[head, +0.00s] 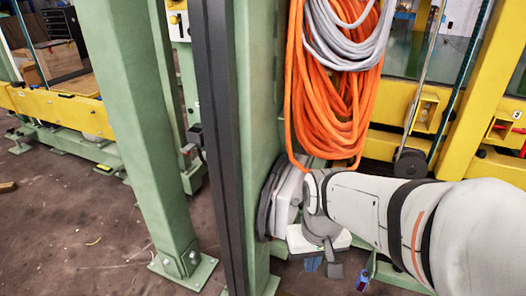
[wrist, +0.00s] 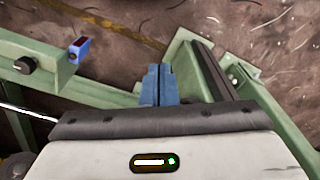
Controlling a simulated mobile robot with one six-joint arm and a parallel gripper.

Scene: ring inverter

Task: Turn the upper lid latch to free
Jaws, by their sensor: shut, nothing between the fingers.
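My gripper (wrist: 158,86) shows in the wrist view with its two blue fingers together, shut and empty. It points down past green beams toward the floor. In the head view its blue fingertips (head: 312,264) show small below my wrist, beside the green post. I cannot make out an upper lid latch in either view. A small blue block with a dark red-marked face (wrist: 79,49) sits on a green beam to the left of the fingers, apart from them. A black knob (wrist: 23,65) is on the same beam further left. Whether either belongs to a latch, I cannot tell.
A green post (head: 258,130) with a dark rail (head: 220,140) stands close beside my wrist. Orange hose coils (head: 330,90) and a grey cable (head: 345,35) hang above it. A yellow frame (head: 480,100) is behind at right. Brown floor (head: 80,230) is mostly open at left.

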